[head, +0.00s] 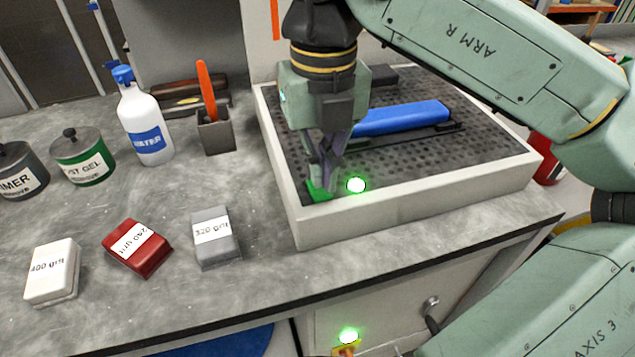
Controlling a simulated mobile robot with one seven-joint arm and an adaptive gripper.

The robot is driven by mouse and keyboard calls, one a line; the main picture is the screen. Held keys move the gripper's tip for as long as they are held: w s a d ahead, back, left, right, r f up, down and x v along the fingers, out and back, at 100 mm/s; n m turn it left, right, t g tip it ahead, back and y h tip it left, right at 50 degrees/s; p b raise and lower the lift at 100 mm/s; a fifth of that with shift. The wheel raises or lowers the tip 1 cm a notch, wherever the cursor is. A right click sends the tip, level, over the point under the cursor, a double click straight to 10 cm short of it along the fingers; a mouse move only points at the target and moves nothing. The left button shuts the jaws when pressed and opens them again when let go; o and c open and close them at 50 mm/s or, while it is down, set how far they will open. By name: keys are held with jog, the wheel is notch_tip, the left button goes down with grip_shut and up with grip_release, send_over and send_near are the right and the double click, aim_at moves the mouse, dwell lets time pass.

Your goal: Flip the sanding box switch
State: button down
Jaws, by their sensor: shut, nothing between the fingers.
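The sanding box (420,203) is a pale-walled tray with a dark perforated bed, standing on the grey bench. A green part (318,191), which looks like its switch, sits at the box's front left inner corner. My gripper (325,180) points down with its fingers shut and empty, right at this green part. The fingers partly hide it, and I cannot tell whether they touch it or which way it is set. A round green lamp (356,185) glows on the box just right of the fingertips.
A blue bar (402,118) lies on the bed behind my gripper. Left are grit blocks in white (52,273), red (138,248) and grey (215,238), a water bottle (146,122), tins and a holder (216,133). Another green lamp (348,335) glows below the bench.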

aim_at(322, 193)
jog(key=shift+f+b, duration=1.05)
jog(key=shift+f, duration=0.15)
dwell(0.7)
jog(key=shift+r, duration=0.2)
jog(key=shift+r+p, duration=2.5)
jog(key=shift+r, duration=0.85)
